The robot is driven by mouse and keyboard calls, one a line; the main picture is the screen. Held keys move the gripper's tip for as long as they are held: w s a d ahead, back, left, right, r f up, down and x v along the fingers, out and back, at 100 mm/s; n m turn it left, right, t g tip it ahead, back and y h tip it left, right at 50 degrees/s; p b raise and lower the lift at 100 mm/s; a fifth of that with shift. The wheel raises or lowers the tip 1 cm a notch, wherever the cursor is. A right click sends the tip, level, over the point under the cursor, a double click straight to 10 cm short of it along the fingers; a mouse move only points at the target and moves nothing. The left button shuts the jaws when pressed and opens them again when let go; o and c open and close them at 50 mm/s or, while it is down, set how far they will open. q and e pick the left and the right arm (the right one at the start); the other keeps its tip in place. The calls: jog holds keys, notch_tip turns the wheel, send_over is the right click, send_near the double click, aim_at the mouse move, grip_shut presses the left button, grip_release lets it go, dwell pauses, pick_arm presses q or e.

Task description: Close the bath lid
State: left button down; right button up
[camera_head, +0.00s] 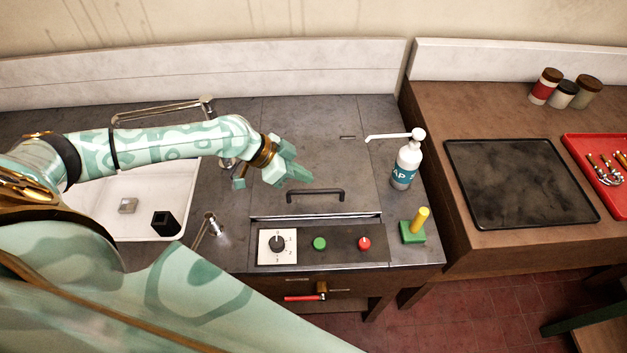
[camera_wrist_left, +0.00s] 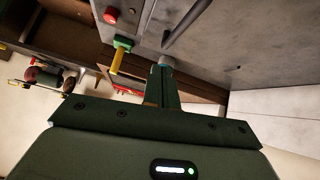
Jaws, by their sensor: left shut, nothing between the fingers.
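The bath lid (camera_head: 310,150) is a grey metal panel in the middle of the counter, with a dark bar handle (camera_head: 315,194) near its front edge. It looks flat and level with the counter, with a thin bright line along its front edge. My left gripper (camera_head: 297,180) is shut and empty, just above the lid behind the left part of the handle. In the left wrist view, the shut fingers (camera_wrist_left: 165,85) point toward the lid (camera_wrist_left: 245,35), and the handle (camera_wrist_left: 187,22) shows beyond them. My right gripper is in neither view.
A control panel with a dial (camera_head: 277,245), a green button (camera_head: 320,243) and a red button (camera_head: 364,243) lies in front. A pump bottle (camera_head: 406,165) and a green block with a yellow peg (camera_head: 413,233) stand right. A white sink (camera_head: 110,215) and tap (camera_head: 213,226) are left.

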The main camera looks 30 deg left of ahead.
pick_arm(q)
jog(key=d, duration=0.1)
jog(key=m, duration=0.2)
send_over(345, 212)
jog(key=s+a, duration=0.1)
jog(key=a, duration=0.2)
jog(key=shift+g+h, duration=0.4)
jog(key=f, duration=0.6)
jog(key=shift+s+d+f, duration=0.1)
jog(key=shift+d+f, duration=0.15)
jog(key=shift+f, duration=0.1)
notch_tip(345, 212, down, 3)
jog(key=shift+s+a+r, duration=0.1)
jog(key=shift+s+r, duration=0.05)
jog(key=shift+f, duration=0.6)
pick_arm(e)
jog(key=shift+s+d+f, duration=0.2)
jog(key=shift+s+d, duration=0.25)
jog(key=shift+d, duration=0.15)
